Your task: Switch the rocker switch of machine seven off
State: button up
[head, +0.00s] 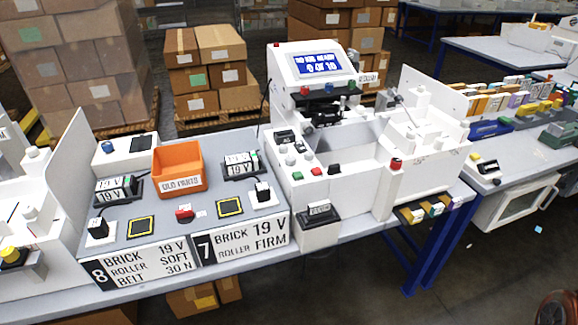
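A sign with a large 7 (240,240), reading brick 19 V, roller firm, stands at the bench's front edge. To its right is a white machine (345,215) with a tilted blue screen (318,64); its text is too small to read surely. The machine's left panel carries small coloured buttons and a black block (334,168). A black piece on a white base (263,191) stands behind the 7 sign. I cannot tell which of these is the rocker switch, or its position. My gripper is not in view.
An orange bin (178,167) labelled old parts stands among power bricks on the grey bench. A sign with an 8 (146,264) stands left of the 7 sign. The floor in front is mostly clear.

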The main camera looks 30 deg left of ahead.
aim_at(300, 144)
jog(key=u, duration=0.8)
jog(key=i, duration=1.2)
jog(key=u, duration=1.95)
